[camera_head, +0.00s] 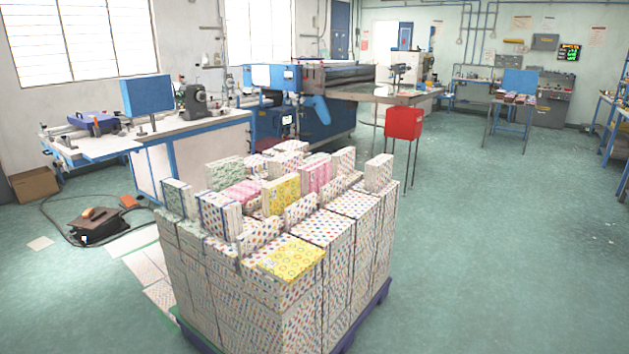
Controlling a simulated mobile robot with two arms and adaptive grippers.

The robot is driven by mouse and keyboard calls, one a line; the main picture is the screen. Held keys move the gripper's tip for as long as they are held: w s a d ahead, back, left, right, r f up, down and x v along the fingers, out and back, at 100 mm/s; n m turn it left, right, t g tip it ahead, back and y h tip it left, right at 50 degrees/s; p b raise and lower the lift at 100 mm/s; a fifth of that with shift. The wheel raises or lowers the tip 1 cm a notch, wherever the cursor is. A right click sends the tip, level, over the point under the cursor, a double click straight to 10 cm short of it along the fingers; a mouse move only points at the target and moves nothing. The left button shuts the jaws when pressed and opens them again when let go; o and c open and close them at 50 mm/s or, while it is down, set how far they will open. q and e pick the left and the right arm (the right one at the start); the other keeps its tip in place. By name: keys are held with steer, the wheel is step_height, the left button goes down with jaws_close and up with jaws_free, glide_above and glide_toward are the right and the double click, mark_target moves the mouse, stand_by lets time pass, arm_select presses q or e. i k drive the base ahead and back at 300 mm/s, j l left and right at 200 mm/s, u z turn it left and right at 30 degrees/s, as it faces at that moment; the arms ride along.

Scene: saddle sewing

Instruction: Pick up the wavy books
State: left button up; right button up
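Patterned book blocks stand and lie on top of a tall stack of dotted blocks (270,300) in the middle foreground. A yellow patterned book (282,194) stands upright near the centre. Another yellow one (291,257) lies flat at the front. A pink patterned book (242,191) and a green patterned one (224,172) sit toward the back left. A pink striped book (317,176) stands farther right. The covers are too small to tell for sure which are wavy. Some books are partly hidden behind others. Neither of my grippers is in view.
The stack rests on a blue pallet (373,305). A white workbench (195,135) and a blue machine (330,110) stand behind it. A red box (403,122) is on a thin-legged stand. A black case (97,225) and cables lie at left. The right floor is clear.

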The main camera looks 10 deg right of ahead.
mark_target(316, 174)
steer(key=i+l+z, duration=0.75)
steer(key=i, duration=0.2)
steer(key=i+l+z, duration=0.15)
steer(key=i+z, duration=0.2)
steer(key=i, duration=0.15)
steer(key=i+z, duration=0.4)
steer(key=i, duration=2)
steer(key=i+u, duration=0.2)
steer(key=i, duration=0.45)
steer(key=i+u, duration=0.2)
steer(key=i, duration=0.4)
steer(key=i+l+u, duration=0.2)
steer(key=i, duration=0.45)
steer(key=i+j+u, duration=0.2)
steer(key=u, duration=0.2)
steer(key=i+u, duration=0.65)
steer(key=u, duration=0.15)
steer(key=i+u, duration=0.3)
steer(key=u, duration=0.15)
steer(key=i+l+u, duration=0.25)
steer(key=u, duration=0.15)
